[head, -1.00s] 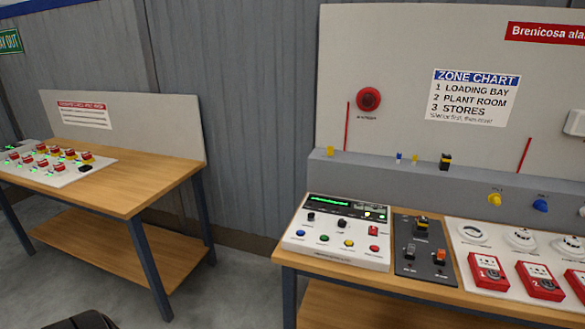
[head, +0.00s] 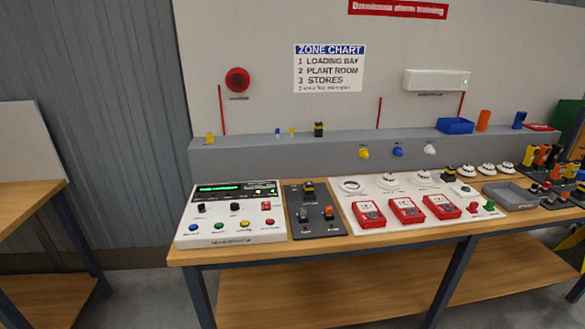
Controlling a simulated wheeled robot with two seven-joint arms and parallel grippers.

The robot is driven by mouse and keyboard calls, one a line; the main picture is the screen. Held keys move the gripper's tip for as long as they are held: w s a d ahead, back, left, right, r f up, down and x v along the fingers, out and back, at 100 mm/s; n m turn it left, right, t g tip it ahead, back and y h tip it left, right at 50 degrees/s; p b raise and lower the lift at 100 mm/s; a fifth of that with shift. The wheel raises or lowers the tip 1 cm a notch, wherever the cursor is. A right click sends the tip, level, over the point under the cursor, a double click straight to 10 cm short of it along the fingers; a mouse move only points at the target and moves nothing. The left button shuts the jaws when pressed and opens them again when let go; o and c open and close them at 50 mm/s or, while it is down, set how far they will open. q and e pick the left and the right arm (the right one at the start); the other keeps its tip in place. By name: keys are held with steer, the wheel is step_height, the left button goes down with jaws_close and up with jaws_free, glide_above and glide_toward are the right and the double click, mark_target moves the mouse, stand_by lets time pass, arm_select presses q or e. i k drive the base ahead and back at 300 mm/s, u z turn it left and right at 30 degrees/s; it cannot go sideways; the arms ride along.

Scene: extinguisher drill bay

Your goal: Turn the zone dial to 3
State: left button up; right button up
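The white control panel (head: 255,236) sits at the left end of the workbench. It has a green-lit display (head: 219,188), a left black knob (head: 201,208), a right black knob (head: 235,207), a red switch (head: 267,206) and a row of coloured buttons along its front. The labels are too small to read, so I cannot tell which knob is the zone dial or where it points. The zone chart (head: 329,68) on the backboard lists 1 Loading Bay, 2 Plant Room and 3 Stores. Neither of my grippers is in view.
A dark switch plate (head: 303,226) lies right of the panel. Red call points (head: 369,214) and white detectors (head: 391,180) stand further right, with a grey tray (head: 511,197). Another table (head: 28,193) is at the left. Floor shows between the two tables.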

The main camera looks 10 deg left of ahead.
mark_target(235, 206)
steer(key=u, duration=0.05)
steer(key=k, duration=0.5)
steer(key=z, duration=0.85)
steer(key=i, duration=1.5)
steer(key=u, duration=0.9)
steer(key=i, duration=0.35)
steer(key=u, duration=0.5)
